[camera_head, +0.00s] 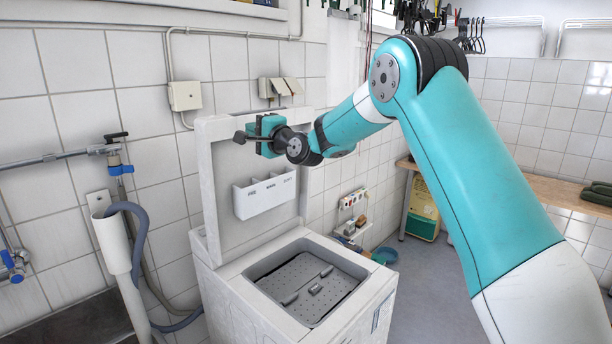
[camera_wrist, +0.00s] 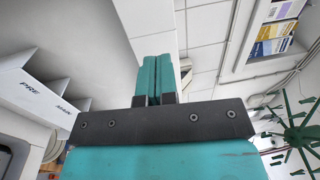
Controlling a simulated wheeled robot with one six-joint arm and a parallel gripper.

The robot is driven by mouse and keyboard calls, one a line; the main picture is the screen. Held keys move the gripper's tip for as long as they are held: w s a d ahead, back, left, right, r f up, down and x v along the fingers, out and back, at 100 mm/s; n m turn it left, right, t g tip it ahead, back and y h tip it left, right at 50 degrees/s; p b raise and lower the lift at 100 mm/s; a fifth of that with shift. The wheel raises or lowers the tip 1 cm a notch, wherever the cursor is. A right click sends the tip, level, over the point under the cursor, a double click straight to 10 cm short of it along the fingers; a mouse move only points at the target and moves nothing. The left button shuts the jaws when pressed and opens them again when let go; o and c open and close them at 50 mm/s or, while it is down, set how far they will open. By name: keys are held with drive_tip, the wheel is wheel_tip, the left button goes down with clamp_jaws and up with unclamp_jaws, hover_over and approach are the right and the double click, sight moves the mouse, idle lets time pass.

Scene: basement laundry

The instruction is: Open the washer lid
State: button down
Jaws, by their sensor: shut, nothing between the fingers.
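The washer (camera_head: 235,300) is a white top-loader against the tiled wall. Its lid (camera_head: 225,165) stands up, near vertical, at the back, and the tub opening with a grey perforated inside (camera_head: 318,275) is uncovered. A white dispenser (camera_head: 265,196) is on the lid's inner face; its compartments marked PRE and MAIN show at left in the wrist view (camera_wrist: 35,92). My gripper (camera_head: 243,137) is in front of the lid's upper part, above the dispenser. Its teal fingers (camera_wrist: 155,78) are together with nothing between them. Whether they touch the lid cannot be told.
A white standpipe (camera_head: 115,245) with a grey hose stands left of the washer. Taps and pipes (camera_head: 115,150) are on the left wall. A wooden bench (camera_head: 540,190) and a yellow-green box (camera_head: 424,208) stand at the right. Grey floor is clear right of the washer.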

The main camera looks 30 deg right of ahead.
drive_tip(key=b+v, duration=0.6)
drive_tip(key=v, duration=0.6)
drive_tip(key=s+a+f+n+g+y, duration=0.1)
drive_tip(key=s+a+f+n+g, duration=0.3)
drive_tip(key=s+a, duration=0.3)
drive_tip(key=s+a+f+n+g+y, duration=0.1)
drive_tip(key=s+a+f+n+g, duration=0.1)
drive_tip(key=s+a+n+g, duration=0.45)
drive_tip(key=s+f+n+g+h, duration=0.2)
drive_tip(key=s+f+n+g, duration=0.2)
drive_tip(key=s, duration=0.9)
drive_tip(key=s+a+f+n+g+h, duration=0.1)
drive_tip(key=s+f+n+g, duration=0.2)
drive_tip(key=s, duration=1)
drive_tip(key=f+n, duration=0.2)
drive_tip(key=n, duration=0.2)
drive_tip(key=shift+a+g+h, duration=0.2)
drive_tip(key=shift+g+h, duration=0.15)
drive_tip(key=shift+h, duration=0.05)
drive_tip(key=shift+s, duration=0.1)
